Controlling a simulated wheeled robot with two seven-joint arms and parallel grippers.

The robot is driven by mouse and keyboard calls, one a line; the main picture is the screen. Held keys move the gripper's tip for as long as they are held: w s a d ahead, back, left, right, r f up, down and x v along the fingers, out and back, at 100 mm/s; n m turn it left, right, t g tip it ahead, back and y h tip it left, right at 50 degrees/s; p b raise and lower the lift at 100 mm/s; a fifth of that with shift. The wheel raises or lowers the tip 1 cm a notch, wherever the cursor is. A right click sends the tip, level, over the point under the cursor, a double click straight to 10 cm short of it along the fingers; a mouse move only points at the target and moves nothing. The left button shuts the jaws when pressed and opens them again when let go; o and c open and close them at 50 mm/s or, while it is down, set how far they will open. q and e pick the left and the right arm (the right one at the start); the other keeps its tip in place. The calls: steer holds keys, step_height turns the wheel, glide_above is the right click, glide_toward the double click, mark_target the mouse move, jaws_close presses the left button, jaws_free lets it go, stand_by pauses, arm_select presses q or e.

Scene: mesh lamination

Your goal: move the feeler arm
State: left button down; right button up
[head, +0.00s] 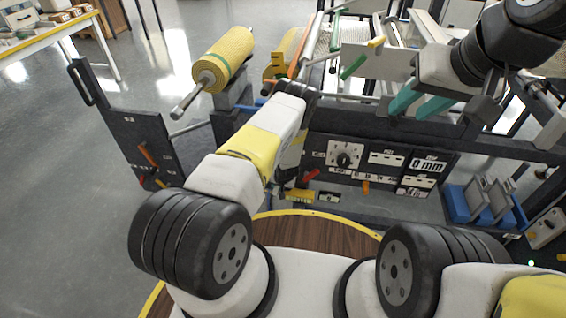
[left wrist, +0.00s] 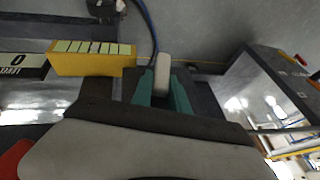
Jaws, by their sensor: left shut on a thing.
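My left gripper (left wrist: 162,92) shows in the left wrist view with its two teal fingers around a pale, rounded upright piece (left wrist: 162,66). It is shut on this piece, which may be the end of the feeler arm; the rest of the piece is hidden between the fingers. In the head view, my left arm's links hide the left gripper and what it holds. My right gripper (head: 413,112) is at the upper right in the head view, its teal fingers apart, over the machine's frame. I see nothing between them.
A control panel (head: 387,157) with a dial and a "0 mm" display faces me. A yellow block (left wrist: 92,58) is left of the left fingers, and a blue cable (left wrist: 148,22) runs behind. A yellow mesh roll (head: 229,52) is upper left. A blue holder (head: 458,205) stands right.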

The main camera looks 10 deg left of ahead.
stand_by(0.4)
arm_select(q)
steer(key=c, duration=1.3)
jaws_free()
steer(key=v, duration=0.8)
steer(key=shift+f, duration=0.1)
